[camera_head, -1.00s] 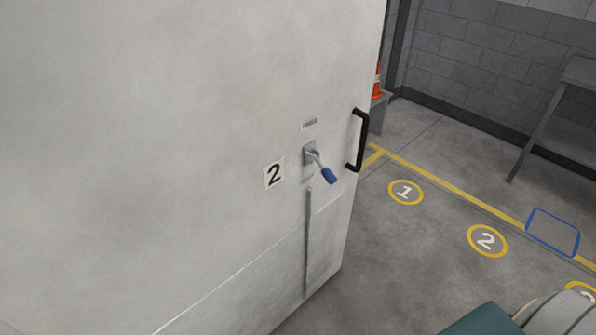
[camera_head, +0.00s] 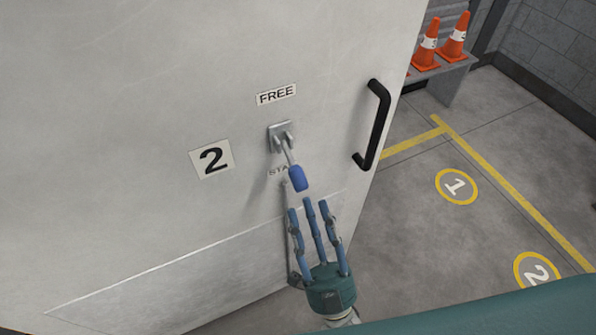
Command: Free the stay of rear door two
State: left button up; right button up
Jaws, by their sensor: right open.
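Rear door two (camera_head: 130,120) is a pale grey panel with a "2" label (camera_head: 212,158). On it sits a small metal lever with a blue grip (camera_head: 298,178), angled downward from its bracket (camera_head: 281,137). A "FREE" label (camera_head: 277,95) is above the lever; a partly hidden label starting "STA" (camera_head: 279,171) is below it. My right gripper (camera_head: 316,207) is open, fingers pointing up, just below the blue grip and apparently apart from it. Its fingers partly cover the dark rod down the door. My left gripper is not in view.
A black door handle (camera_head: 374,125) stands out near the door's right edge. Orange cones (camera_head: 427,45) stand on a grey bench beyond. The floor to the right has yellow lines and numbered circles (camera_head: 456,187) and looks clear.

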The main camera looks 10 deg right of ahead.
aim_at(295, 168)
jog(key=p+x, duration=0.2)
jog(key=x, duration=0.5)
jog(key=shift+w+a+r, duration=0.1)
jog(key=shift+w+r, duration=0.05)
jog(key=shift+r, duration=0.1)
jog(key=shift+w+a+r+p, duration=0.15)
jog(key=shift+w+r+p, duration=0.1)
jog(key=shift+w+p, duration=0.1)
grip_shut()
